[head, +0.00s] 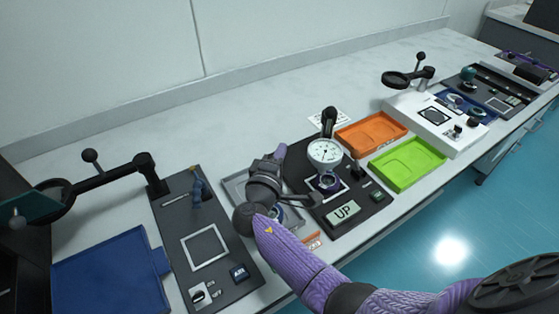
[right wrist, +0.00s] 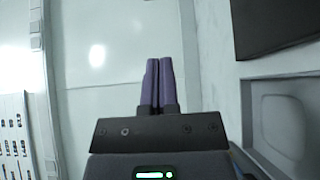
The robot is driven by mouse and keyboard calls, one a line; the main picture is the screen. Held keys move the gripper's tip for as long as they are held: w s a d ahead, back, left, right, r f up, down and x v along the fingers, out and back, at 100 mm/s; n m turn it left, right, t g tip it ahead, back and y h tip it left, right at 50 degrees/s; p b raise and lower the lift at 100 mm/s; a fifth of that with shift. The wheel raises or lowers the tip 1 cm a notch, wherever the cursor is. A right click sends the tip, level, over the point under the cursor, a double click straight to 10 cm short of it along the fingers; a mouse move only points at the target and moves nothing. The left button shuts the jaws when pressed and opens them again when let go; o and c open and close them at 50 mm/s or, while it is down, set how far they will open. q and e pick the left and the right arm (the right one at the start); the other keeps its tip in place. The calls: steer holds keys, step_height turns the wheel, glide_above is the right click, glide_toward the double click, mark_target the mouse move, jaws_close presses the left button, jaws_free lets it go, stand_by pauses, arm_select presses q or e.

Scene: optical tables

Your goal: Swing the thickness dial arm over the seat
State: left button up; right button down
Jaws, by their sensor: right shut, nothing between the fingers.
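The thickness dial (head: 325,152), a round white-faced gauge, stands on the dark gauge base (head: 302,166). A black arm or post (head: 328,118) rises behind it. A purple-ringed seat (head: 328,184) lies just below the dial in the picture; I cannot tell whether the dial is directly over it. A small display on the base reads "UP" (head: 344,212). My left gripper is not in view.
An orange tray (head: 371,133) and a green tray (head: 407,163) lie right of the gauge. A grey tray (head: 233,189) is partly hidden under my right arm. A dark board (head: 180,222) with a magnifier arm (head: 112,177) and a blue tray (head: 105,275) are on the left.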

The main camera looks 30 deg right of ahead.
mark_target(309, 153)
arm_select(q)
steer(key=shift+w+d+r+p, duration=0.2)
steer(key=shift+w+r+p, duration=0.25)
steer(key=shift+p, duration=0.15)
arm_select(e)
steer(key=shift+s+d, duration=0.2)
steer(key=shift+d, duration=1)
steer(key=shift+s+d, duration=0.15)
steer(key=shift+d, duration=1)
steer(key=shift+s+d+n+t+y+p, duration=0.4)
steer(key=shift+s+d+n+t+y, duration=0.2)
steer(key=shift+s+y, duration=0.1)
steer(key=shift+s+d+n+t+y, duration=0.15)
steer(key=shift+s+n+t+y, duration=0.15)
steer(key=shift+y, duration=0.1)
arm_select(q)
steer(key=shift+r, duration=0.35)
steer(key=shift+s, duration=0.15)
arm_select(e)
steer(key=shift+w, duration=0.15)
